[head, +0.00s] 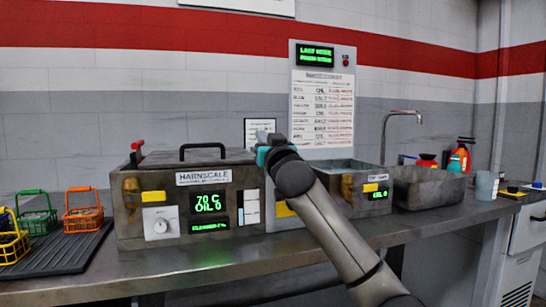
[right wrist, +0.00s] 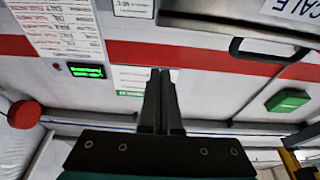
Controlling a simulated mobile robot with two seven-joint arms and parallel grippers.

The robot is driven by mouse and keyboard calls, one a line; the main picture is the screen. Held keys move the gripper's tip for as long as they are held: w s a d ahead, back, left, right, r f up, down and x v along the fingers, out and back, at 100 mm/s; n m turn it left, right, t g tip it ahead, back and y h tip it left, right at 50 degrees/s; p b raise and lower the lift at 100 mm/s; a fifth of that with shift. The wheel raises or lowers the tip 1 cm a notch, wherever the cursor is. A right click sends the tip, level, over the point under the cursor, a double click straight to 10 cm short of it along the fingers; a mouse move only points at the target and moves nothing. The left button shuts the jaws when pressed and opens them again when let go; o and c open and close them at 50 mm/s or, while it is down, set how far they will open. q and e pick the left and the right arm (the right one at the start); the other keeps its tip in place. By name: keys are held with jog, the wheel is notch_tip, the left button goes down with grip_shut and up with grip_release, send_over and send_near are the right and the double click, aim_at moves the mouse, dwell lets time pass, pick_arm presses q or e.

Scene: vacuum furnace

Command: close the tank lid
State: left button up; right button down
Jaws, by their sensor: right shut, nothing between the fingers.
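The left tank (head: 150,205) is a grey metal box with a green display and a dial on its front. Its dark lid (head: 165,159) looks flat across the top, with a black handle (head: 212,147) standing up; I cannot tell whether a small gap is left. The lid handle also shows upside down in the right wrist view (right wrist: 267,56), at upper right. My right gripper (head: 263,138) is just right of the lid, apart from the handle. Its fingers show shut and empty in the right wrist view (right wrist: 160,78). My left gripper is out of view.
An open tank (head: 345,166) stands to the right, partly behind my right arm, then a grey basin (head: 425,188) under a tap (head: 402,113). Coloured baskets (head: 83,212) stand on a black mat (head: 62,258) at left. The counter's front edge (head: 190,277) is clear.

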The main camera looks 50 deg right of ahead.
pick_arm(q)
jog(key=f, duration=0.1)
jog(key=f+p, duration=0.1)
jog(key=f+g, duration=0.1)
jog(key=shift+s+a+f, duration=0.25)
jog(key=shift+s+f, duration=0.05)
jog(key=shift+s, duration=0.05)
pick_arm(e)
jog(key=f+v, duration=0.2)
jog(key=v, duration=0.7)
jog(key=shift+w+d, duration=0.2)
jog(key=shift+w, duration=0.1)
